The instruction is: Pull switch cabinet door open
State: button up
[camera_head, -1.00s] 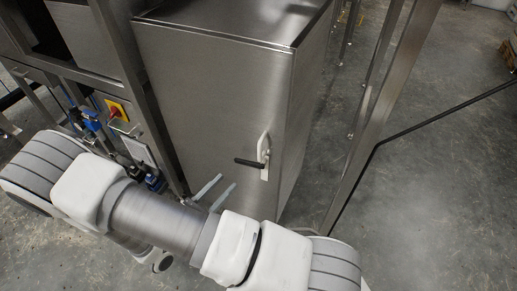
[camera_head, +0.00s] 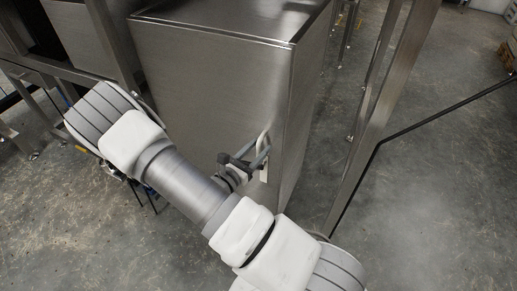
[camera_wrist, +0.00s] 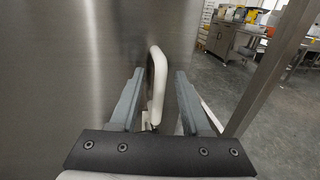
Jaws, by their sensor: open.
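The switch cabinet (camera_head: 215,85) is a tall brushed-steel box, and its front door looks shut and flush. A pale handle (camera_head: 264,146) sits near the door's right edge. In the wrist view the handle (camera_wrist: 158,75) stands upright between my two grey fingers, with a gap on each side. My gripper (camera_head: 256,157) is open at the handle, and it also shows in the wrist view (camera_wrist: 158,82). I cannot tell whether a finger touches the door.
A steel frame post (camera_head: 375,110) stands right of the cabinet, with a dark rod running right from it. Steel framework (camera_head: 75,45) adjoins the cabinet on the left. The concrete floor (camera_head: 440,190) at right is open. Benches with bins (camera_wrist: 235,35) stand far behind.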

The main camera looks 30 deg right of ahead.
grip_shut()
dwell(0.3)
dwell(1.2)
